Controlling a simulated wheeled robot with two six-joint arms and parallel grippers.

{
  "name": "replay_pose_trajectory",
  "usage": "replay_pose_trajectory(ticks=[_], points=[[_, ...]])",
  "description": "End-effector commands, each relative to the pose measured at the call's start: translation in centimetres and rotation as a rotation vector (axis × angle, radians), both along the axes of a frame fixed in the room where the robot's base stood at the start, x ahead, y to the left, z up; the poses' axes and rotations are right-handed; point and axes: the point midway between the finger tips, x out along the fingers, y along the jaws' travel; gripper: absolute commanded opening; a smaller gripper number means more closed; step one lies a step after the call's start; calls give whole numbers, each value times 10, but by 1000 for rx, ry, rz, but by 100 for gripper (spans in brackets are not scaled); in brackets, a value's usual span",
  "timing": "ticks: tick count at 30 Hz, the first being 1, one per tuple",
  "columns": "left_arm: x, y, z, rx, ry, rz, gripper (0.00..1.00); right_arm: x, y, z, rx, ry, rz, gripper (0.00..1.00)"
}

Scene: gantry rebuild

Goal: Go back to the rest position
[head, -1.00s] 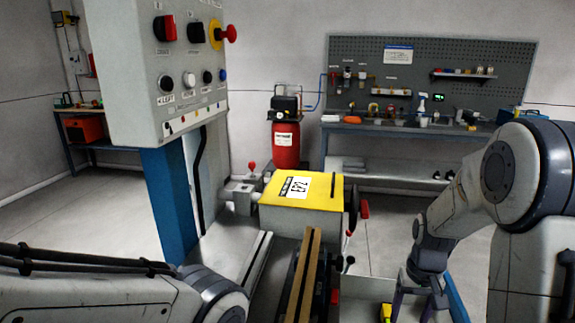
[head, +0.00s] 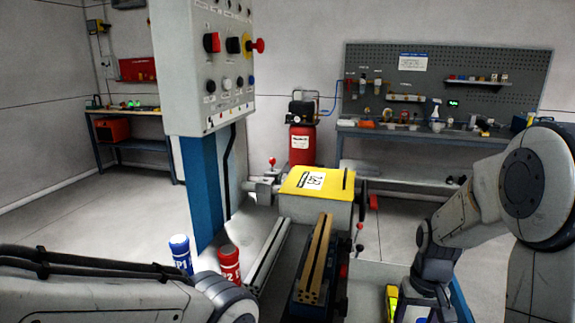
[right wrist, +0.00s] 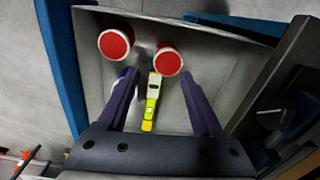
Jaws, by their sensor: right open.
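My right gripper (right wrist: 158,80) is open in the right wrist view, its two dark fingers apart over a grey tray (right wrist: 225,60). Nothing is held between them. In the head view my right arm bends down at the right, its gripper low over the tray and partly cut off by the lower edge. A narrow yellow tool (right wrist: 151,105) lies in the tray, seen between the fingers. Two red-ended cylinders (right wrist: 115,44) (right wrist: 168,61) stand near the fingertips. My left arm crosses the lower left of the head view; its gripper is out of frame.
A control panel on a blue column (head: 205,190) stands left of centre. A yellow-topped machine (head: 318,182) and brown rails (head: 316,255) fill the middle. A blue can (head: 181,254) and a red can (head: 229,264) stand near my left arm. A workbench (head: 420,133) is behind.

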Motion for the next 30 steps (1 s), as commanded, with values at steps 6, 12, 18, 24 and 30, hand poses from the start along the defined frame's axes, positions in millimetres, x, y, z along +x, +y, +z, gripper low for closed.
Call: replay_pose_trajectory(ticks=[6,12,18,24,30], points=[[0,0,8,0,0,0,45,-12,45,24,6,-11,109,67],[0,0,17,0,0,0,45,-39,105,51,17,-22,268,67],[0,0,31,0,0,0,45,-104,175,87,42,-36,520,67],[0,0,41,-1,-1,0,45,-172,209,105,69,-36,740,67],[0,0,43,0,0,0,45,-196,215,108,79,-32,812,67]])
